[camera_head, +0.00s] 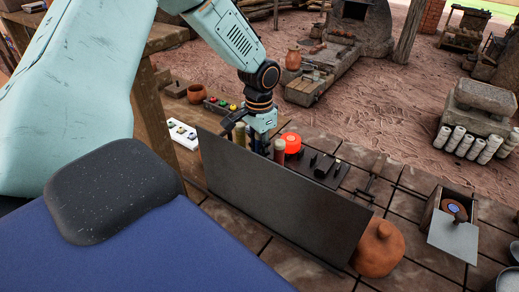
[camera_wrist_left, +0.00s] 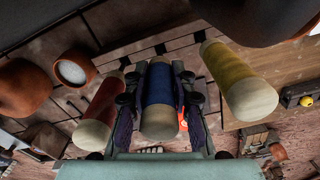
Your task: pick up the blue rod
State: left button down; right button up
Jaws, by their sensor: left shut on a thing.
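The blue rod (camera_wrist_left: 158,85), with a pale end, stands between the two fingers of my left gripper (camera_wrist_left: 158,98) in the left wrist view. The fingers are shut on it. A red rod (camera_wrist_left: 103,105) is to its left and a yellow rod (camera_wrist_left: 238,80) to its right, both apart from the blue rod. In the head view my left gripper (camera_head: 257,128) reaches down behind a dark upright panel (camera_head: 285,200), which hides the lower parts of the rods. My right gripper is not in view.
An orange-red round object (camera_head: 291,143) and a black block set (camera_head: 325,168) stand close right of the gripper. A clay pot (camera_head: 378,248) stands at the panel's right end. A white strip (camera_head: 182,133) lies left. An open box (camera_head: 447,212) stands at the right.

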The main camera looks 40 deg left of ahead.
pick_arm(q)
jog(key=shift+s, duration=0.1)
jog(key=shift+r, duration=0.35)
notch_tip(320, 180, up, 9)
jog(key=shift+f+p, duration=0.2)
jog(key=shift+p, duration=0.25)
jog(key=shift+r, duration=0.35)
jog(key=shift+p, duration=0.6)
